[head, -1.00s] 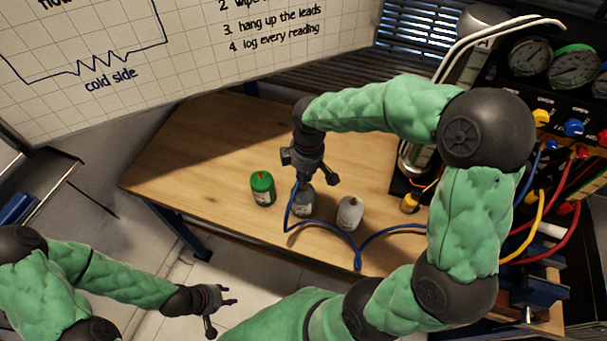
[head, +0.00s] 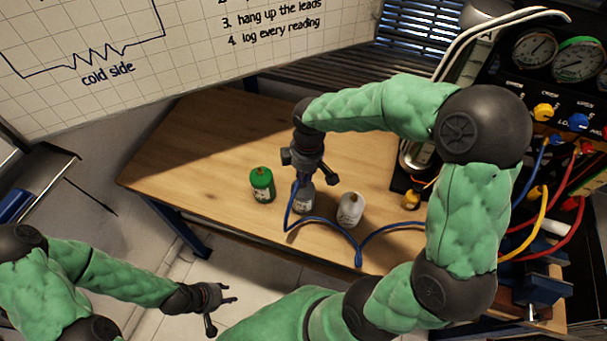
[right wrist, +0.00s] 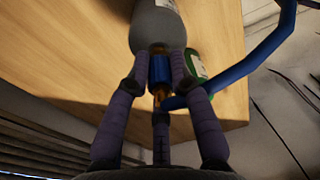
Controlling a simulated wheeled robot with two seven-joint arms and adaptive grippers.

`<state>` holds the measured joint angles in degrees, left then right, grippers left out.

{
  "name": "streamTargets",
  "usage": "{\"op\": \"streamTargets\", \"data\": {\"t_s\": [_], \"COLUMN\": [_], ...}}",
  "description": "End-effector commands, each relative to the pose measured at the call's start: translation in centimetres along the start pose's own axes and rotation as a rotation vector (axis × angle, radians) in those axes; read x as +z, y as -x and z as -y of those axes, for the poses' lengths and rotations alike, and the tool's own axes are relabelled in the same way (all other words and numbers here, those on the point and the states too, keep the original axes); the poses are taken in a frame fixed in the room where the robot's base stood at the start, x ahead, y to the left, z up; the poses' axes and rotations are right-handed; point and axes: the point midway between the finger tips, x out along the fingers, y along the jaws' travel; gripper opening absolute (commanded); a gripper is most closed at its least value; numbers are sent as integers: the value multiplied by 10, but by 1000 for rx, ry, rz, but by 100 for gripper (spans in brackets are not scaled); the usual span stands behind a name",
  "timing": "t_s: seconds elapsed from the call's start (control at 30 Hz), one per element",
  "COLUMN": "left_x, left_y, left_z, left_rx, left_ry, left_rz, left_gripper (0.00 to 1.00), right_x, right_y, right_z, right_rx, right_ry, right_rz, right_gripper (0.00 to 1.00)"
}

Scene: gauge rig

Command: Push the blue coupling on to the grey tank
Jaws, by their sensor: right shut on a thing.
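My right gripper (head: 312,177) points down over the grey tank (head: 303,200), which stands on the bench between the green and white tanks. In the right wrist view, my right gripper (right wrist: 160,80) is shut on the blue coupling (right wrist: 159,69). The coupling is in line with the neck of the grey tank (right wrist: 157,28), with brass showing at both its ends. It is at or against the tank's top; I cannot tell how far on it sits. My left gripper (head: 222,312) is open and empty, off the bench's front edge.
A green tank (head: 262,186) stands left of the grey one and a white tank (head: 350,210) right of it. A blue hose (head: 332,229) loops over the bench front towards the gauge panel (head: 560,60). The wooden bench (head: 190,150) is clear at the left.

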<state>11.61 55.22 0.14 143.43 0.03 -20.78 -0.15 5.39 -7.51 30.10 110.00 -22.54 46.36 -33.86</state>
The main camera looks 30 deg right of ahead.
Motion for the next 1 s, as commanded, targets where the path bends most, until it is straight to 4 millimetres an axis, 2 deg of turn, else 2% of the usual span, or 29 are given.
{"op": "streamTargets", "data": {"t_s": [0.7,0.73,0.8,1.0], "left_x": [0,0,0,0], "left_y": [-2,-2,-2,-2], "left_z": [1,0,0,1], "left_rx": [0,0,0,0], "left_ry": [0,0,0,0], "left_rz": [0,0,0,0], "left_gripper": [40,40,40,40], "right_x": [0,0,0,0], "right_y": [-4,-4,-4,-4], "right_z": [0,0,0,0], "right_rx": [0,0,0,0], "right_ry": [0,0,0,0], "right_rz": [0,0,0,0], "right_gripper": [0,25,38,38]}}
